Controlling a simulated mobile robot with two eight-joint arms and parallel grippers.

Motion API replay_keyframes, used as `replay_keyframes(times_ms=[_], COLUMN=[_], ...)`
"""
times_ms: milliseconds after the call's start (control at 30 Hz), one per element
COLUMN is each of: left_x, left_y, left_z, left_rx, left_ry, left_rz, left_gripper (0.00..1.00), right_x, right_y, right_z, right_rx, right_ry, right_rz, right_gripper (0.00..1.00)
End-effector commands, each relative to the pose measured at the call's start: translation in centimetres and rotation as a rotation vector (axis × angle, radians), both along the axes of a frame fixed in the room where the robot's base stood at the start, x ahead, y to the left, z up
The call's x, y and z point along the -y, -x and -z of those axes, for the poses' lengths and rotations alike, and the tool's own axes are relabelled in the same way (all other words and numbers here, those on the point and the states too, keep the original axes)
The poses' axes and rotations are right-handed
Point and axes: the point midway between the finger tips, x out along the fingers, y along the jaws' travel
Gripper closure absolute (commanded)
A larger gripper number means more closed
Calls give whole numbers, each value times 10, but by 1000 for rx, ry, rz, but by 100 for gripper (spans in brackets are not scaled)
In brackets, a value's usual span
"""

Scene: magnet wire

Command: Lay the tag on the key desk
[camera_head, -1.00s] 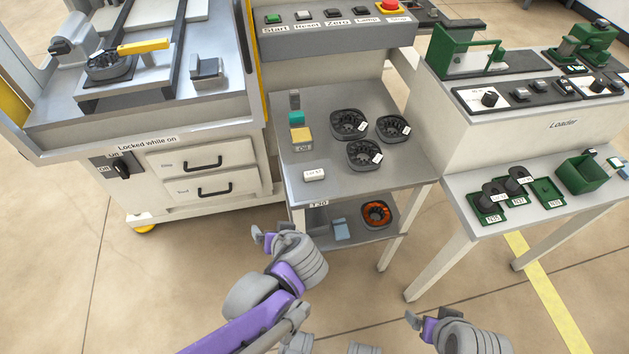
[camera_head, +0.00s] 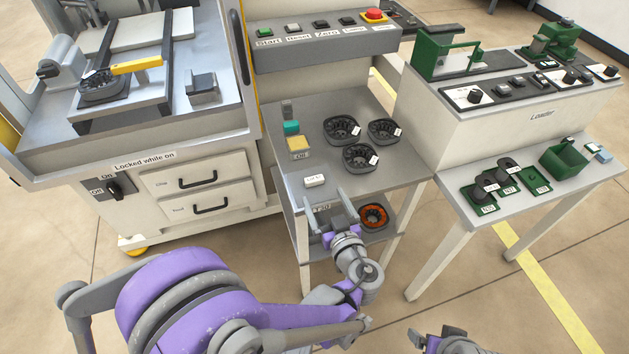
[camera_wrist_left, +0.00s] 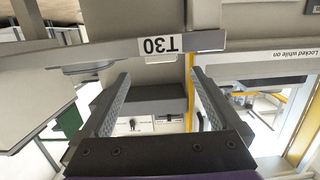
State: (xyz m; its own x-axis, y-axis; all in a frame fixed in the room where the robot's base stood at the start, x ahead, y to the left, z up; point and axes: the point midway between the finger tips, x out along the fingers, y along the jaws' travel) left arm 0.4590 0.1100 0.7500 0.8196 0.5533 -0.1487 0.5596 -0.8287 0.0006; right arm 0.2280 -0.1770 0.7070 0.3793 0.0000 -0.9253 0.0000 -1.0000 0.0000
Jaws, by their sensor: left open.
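The small white tag (camera_head: 315,180) with dark lettering lies on the grey table (camera_head: 385,178), near its front left. The panel with Start, Reset, Zero, lamp and red stop keys, which looks like the key desk (camera_head: 320,41), stands behind the table. My left gripper (camera_head: 325,196) is open and empty at the table's front edge, just in front of the tag; I cannot tell its exact height. My right gripper (camera_head: 425,338) is partly cut off at the bottom.
Three black stator-like rings (camera_head: 361,157) stand right of the tag. Teal and yellow blocks (camera_head: 299,146) stand behind it. An orange-wound ring (camera_head: 374,216) is on the lower shelf. The green-fixtured Loader bench (camera_head: 520,115) is at right, a machine with drawers (camera_head: 198,178) at left.

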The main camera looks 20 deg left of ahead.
Motion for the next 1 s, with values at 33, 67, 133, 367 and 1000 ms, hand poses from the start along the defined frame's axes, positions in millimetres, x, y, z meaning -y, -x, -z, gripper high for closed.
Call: replay_keyframes(times_ms=[33, 67, 133, 367, 1000], left_x=[-3, -5, -7, -25, -34], left_y=[-4, -5, -9, -34, -49], left_z=[1, 1, 2, 10, 11], left_rx=[0, 0, 0, -2, -1], left_ry=[0, 0, 0, -1, 0], left_rz=[-2, -2, -2, -4, 0], left_gripper=[3, 3, 3, 3, 44], right_x=[0, 0, 0, 0, 0], right_y=[0, 0, 0, -1, -2], right_z=[1, 1, 2, 12, 14], right_rx=[0, 0, -1, -4, -5], right_ry=[0, 0, 0, 0, 0], right_rz=[0, 0, 0, 0, 0], right_gripper=[9, 9, 9, 9, 9])
